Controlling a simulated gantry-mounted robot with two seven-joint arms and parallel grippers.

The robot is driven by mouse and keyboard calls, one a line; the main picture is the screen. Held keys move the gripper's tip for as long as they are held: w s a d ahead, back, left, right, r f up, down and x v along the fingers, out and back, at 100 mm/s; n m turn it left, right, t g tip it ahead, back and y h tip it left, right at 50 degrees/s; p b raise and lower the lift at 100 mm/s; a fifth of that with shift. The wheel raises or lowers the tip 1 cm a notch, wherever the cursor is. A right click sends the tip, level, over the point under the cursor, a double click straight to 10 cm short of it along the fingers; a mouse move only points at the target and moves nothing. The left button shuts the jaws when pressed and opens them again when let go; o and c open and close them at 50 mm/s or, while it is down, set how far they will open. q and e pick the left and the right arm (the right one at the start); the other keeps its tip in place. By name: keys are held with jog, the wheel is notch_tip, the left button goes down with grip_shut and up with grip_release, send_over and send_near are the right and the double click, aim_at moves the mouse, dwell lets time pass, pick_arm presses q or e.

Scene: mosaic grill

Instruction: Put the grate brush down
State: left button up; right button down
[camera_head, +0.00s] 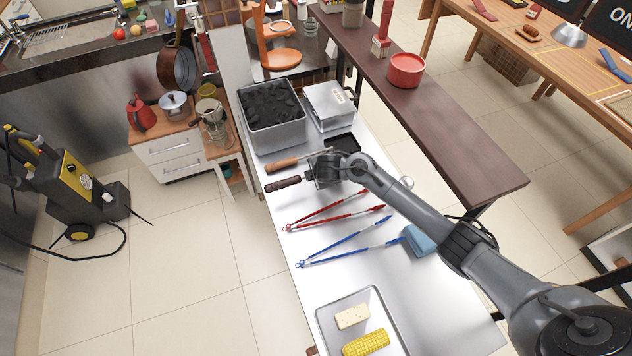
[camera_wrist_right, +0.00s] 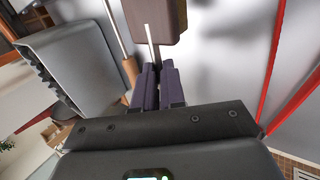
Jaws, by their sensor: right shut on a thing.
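The grate brush has a dark brown handle (camera_head: 285,183) that sticks out to the left of my right gripper (camera_head: 315,179) over the steel worktable. My right gripper (camera_wrist_right: 158,85) is shut on the brush. The brush is low over the table; I cannot tell if it touches. The gripper hides part of the brush in the head view. My left gripper is in neither view.
A tool with a light wooden handle (camera_head: 282,165) lies close behind the brush. Red tongs (camera_head: 340,212) and blue tongs (camera_head: 340,247) lie in front. A charcoal bin (camera_head: 275,138) stands behind. A tray (camera_head: 331,325) with corn is at the front. Bare steel (camera_head: 435,305) shows at front right.

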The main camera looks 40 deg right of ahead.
notch_tip(320, 180, down, 4)
jog(key=shift+r+b, duration=0.15)
jog(key=shift+b, duration=0.35)
jog(key=shift+f, duration=0.2)
jog(key=c, duration=1.2)
grip_release()
